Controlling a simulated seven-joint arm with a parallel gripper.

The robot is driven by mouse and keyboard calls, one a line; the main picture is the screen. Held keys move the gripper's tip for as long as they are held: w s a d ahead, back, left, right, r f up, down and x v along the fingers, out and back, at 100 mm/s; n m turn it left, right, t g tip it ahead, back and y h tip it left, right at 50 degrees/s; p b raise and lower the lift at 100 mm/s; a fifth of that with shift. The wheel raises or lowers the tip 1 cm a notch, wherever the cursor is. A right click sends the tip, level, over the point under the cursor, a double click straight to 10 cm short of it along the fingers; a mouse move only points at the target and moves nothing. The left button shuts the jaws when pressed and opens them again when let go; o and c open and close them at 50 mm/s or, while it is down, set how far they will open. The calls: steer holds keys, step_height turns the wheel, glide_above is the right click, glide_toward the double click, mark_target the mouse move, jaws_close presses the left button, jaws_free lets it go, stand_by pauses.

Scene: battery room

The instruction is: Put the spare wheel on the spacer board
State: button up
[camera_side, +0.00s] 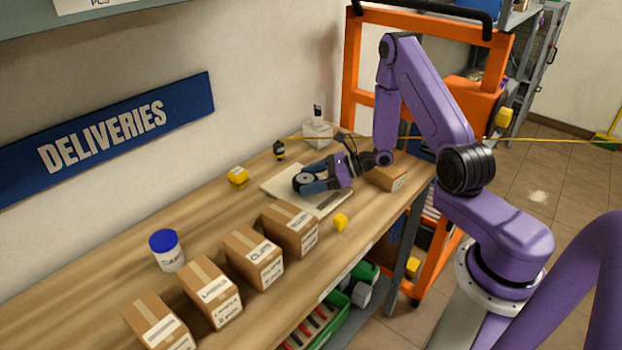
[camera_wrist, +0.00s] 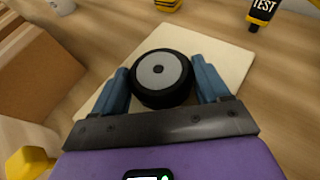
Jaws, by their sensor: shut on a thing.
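The spare wheel (camera_wrist: 160,76) is a black tyre with a grey hub, seen flat between the two blue fingers of my gripper (camera_wrist: 164,88) in the wrist view. My gripper is shut on the wheel. In the side view my gripper (camera_side: 305,183) holds the wheel (camera_side: 303,179) over the pale spacer board (camera_side: 285,178). The board also shows beneath the wheel in the wrist view (camera_wrist: 222,47). I cannot tell whether the wheel touches the board or hangs just above it. The fingers hide part of the wheel's sides.
Several cardboard boxes (camera_side: 252,257) line the bench's front side, one close to the board. A yellow block (camera_side: 341,222) lies near the board's front corner, another yellow item (camera_side: 238,176) behind it. A blue-lidded tub (camera_side: 167,250) stands left. A black-and-yellow tester (camera_wrist: 262,12) lies beyond the board.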

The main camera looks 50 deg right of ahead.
steer(key=o, duration=1.2)
